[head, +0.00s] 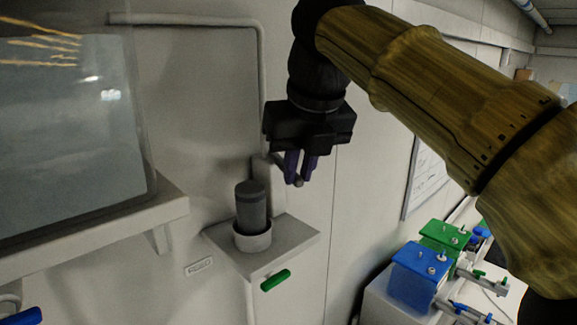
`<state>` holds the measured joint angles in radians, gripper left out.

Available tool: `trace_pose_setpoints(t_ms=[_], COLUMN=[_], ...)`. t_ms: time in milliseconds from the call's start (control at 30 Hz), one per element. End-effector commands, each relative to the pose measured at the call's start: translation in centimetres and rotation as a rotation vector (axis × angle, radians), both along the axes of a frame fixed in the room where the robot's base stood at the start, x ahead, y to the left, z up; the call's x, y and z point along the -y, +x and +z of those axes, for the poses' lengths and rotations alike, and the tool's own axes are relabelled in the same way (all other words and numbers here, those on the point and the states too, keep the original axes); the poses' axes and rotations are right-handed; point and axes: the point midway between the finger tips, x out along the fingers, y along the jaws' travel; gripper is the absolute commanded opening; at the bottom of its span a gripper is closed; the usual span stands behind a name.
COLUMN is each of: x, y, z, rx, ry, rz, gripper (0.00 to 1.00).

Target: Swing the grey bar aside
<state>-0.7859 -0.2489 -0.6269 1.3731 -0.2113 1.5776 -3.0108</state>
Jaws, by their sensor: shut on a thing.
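The grey bar (299,183) shows as a short rod end at my fingertips, with another part of it to the left by the wall mount. My gripper (298,170), with purple fingers pointing down, is shut on the grey bar. The fingers and the dark gripper body hide much of the bar. The bar is above and to the right of a dark grey cylinder (251,205), which stands upright in a pale round holder (252,239) on a small wall shelf (295,235). The bar looks clear of the cylinder's top.
A large glass-fronted cabinet (70,120) with a ledge (120,220) is at left. Blue (421,268) and green (446,235) boxes with valves stand at lower right. A pipe (190,20) runs along the wall.

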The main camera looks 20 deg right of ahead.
Motion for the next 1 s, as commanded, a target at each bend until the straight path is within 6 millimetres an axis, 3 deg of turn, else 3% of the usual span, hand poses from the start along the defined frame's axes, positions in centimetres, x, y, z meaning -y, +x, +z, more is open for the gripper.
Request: trace_pose_setpoints(t_ms=[333,367,467,800,1000], x=[0.1,0.1,0.1,0.0,0.0], y=[0.0,0.0,0.0,-0.1,-0.5], z=[0.1,0.1,0.1,0.1,1.4], rx=[0.002,0.002,0.002,0.001,0.004], ry=[-0.001,-0.001,-0.001,0.000,0.000], rz=[-0.001,-0.001,-0.001,0.001,0.001], gripper=[0.00,0.16,0.36,0.36,0.36])
